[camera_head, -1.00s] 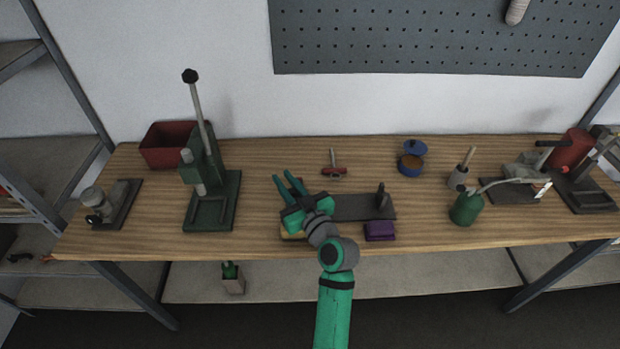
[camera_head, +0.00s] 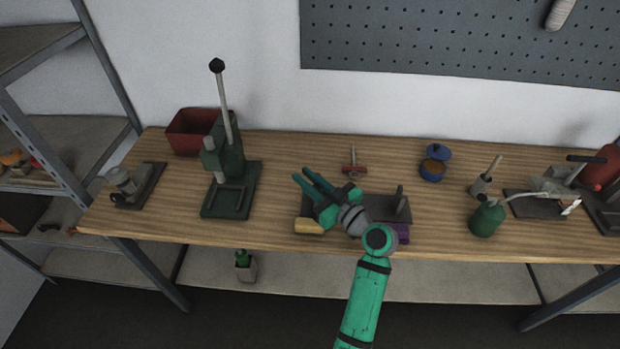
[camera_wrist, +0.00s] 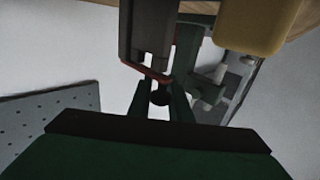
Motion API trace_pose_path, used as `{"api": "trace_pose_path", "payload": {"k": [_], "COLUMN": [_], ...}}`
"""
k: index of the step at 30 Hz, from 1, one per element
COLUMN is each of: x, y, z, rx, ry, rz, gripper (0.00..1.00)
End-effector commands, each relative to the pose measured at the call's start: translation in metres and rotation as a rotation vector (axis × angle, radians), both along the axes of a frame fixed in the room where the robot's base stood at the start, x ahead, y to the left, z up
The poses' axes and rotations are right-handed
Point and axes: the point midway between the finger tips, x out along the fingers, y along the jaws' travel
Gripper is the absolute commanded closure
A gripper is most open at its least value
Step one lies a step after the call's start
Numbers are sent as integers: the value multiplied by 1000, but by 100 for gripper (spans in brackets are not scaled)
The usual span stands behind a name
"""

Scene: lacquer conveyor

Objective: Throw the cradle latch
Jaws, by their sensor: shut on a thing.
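The cradle appears to be the dark fixture (camera_head: 384,207) in the middle of the bench, a flat plate with a short upright post at its right end. My gripper (camera_head: 305,181) is over the fixture's left end, its teal fingers pointing up and left toward the wall. In the wrist view, a dark grey part with a red edge (camera_wrist: 147,36) lies close at the fingers (camera_wrist: 160,100). This looks like the latch, and my gripper is shut on it. The exact contact is hidden in the head view.
A yellow block (camera_head: 309,226) is just in front of the gripper, and a purple block (camera_head: 403,233) is partly behind my arm. Bare bench lies between press and fixture.

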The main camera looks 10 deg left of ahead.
Motion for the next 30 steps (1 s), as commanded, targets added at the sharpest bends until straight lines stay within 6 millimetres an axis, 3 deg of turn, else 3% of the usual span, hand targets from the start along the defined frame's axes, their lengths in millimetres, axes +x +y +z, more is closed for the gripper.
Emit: {"api": "trace_pose_path", "payload": {"k": [5,6,8,20,30], "x": [0,0,0,-3,-38], "y": [0,0,0,-7,-54], "z": [-2,-2,-2,-1,-1], "rx": [-2,-2,-1,0,0], "ry": [4,4,3,1,1], "rz": [0,-1,-1,-5,-7], "gripper": [100,77,65,65,65]}}
